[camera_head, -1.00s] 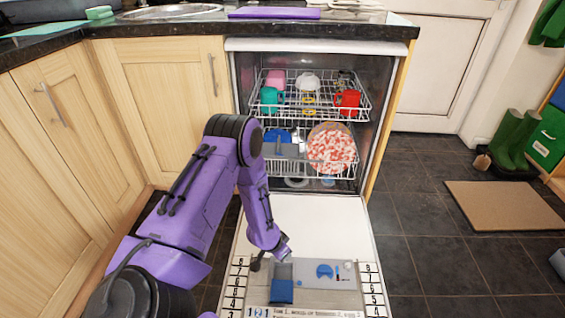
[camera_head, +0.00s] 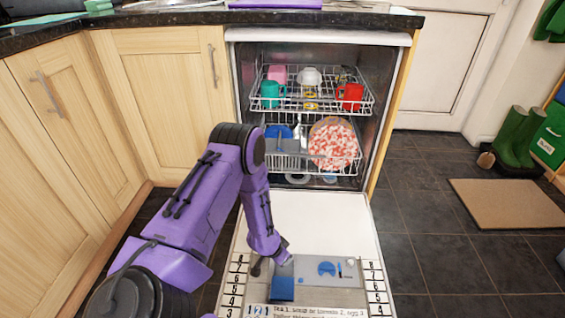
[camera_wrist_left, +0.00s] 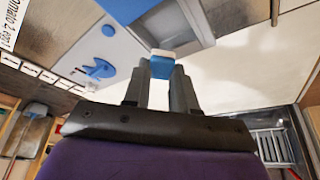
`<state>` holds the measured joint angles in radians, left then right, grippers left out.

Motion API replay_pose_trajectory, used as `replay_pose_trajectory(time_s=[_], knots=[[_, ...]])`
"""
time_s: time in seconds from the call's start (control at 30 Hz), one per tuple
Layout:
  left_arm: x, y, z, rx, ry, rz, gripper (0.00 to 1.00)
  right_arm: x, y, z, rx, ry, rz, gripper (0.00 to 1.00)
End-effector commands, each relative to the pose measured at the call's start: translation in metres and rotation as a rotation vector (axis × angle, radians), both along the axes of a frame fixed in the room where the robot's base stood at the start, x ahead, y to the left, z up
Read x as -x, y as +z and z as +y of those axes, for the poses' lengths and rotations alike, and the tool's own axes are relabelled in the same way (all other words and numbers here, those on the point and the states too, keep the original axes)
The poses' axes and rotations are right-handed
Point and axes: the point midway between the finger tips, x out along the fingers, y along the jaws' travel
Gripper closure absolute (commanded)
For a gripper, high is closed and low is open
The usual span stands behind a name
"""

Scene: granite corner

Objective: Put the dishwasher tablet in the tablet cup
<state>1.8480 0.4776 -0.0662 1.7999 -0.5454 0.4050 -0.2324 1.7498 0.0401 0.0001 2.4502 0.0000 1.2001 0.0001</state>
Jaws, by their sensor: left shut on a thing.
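The dishwasher tablet (camera_wrist_left: 162,66), a small blue block with a white layer, is held between the fingertips of my left gripper (camera_wrist_left: 160,72). In the head view my left gripper (camera_head: 283,258) is over the open dishwasher door, at the far edge of the dispenser panel (camera_head: 340,283). The tablet cannot be made out there. The tablet cup (camera_wrist_left: 180,22) is a grey recess in the panel, beyond the tablet in the wrist view. Its blue lid (camera_head: 283,289) stands open beside it and also shows in the wrist view (camera_wrist_left: 127,14). My right gripper is out of view.
The upper rack (camera_head: 312,107) holds cups; the lower rack (camera_head: 290,162) holds plates, one red and white. A blue round part (camera_head: 326,269) sits on the panel to the right. Cabinets (camera_head: 150,100) stand close to my left arm.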

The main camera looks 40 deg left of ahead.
Motion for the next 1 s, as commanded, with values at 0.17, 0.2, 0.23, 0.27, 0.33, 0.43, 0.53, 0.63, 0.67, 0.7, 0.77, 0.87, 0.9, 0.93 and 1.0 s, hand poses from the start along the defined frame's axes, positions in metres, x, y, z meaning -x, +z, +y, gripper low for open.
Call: replay_pose_trajectory(time_s=[0.17, 0.2, 0.23, 0.27, 0.33, 0.43, 0.53, 0.63, 0.67, 0.7, 0.77, 0.87, 0.9, 0.93, 1.0], knots=[[0.0, -0.021, 0.0, 0.0, 0.0, 0.0, 1.0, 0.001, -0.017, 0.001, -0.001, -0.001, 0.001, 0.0], [0.0, -0.025, 0.0, 0.0, 0.0, 0.0, 1.0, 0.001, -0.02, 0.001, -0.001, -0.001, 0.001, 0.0], [0.0, -0.028, 0.0, 0.0, 0.0, 0.0, 1.0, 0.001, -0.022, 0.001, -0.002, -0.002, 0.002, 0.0], [0.0, -0.031, 0.0, 0.0, 0.0, 0.0, 1.0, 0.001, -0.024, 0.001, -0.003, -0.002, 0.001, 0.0], [0.0, -0.038, 0.0, 0.0, 0.0, 0.001, 1.0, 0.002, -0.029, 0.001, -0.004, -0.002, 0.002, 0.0], [0.0, -0.047, 0.0, 0.0, 0.0, 0.0, 1.0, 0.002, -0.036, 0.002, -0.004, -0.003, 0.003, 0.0], [0.0, -0.055, 0.0, 0.0, 0.0, 0.0, 1.0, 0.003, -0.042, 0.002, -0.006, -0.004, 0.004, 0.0], [0.0, -0.061, 0.0, 0.0, 0.0, 0.0, 1.0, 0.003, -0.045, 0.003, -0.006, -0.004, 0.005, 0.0], [0.0, -0.062, 0.0, 0.0, 0.0, 0.0, 1.0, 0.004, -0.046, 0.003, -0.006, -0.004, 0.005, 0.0], [0.0, -0.063, 0.0, 0.0, 0.0, 0.0, 1.0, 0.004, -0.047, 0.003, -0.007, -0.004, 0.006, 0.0], [0.0, -0.064, 0.0, 0.0, 0.0, 0.0, 1.0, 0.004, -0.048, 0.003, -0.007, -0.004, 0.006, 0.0], [0.0, -0.065, 0.0, 0.0, 0.0, 0.0, 1.0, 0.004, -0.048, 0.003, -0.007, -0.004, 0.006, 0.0], [0.0, -0.064, 0.0, 0.0, 0.0, 0.0, 1.0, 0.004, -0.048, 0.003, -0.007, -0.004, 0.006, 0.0], [0.0, -0.064, 0.0, 0.0, 0.0, 0.0, 1.0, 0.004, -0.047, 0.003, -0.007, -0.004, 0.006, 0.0], [0.0, -0.064, 0.0, 0.0, 0.0, 0.0, 1.0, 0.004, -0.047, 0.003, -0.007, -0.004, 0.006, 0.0]])
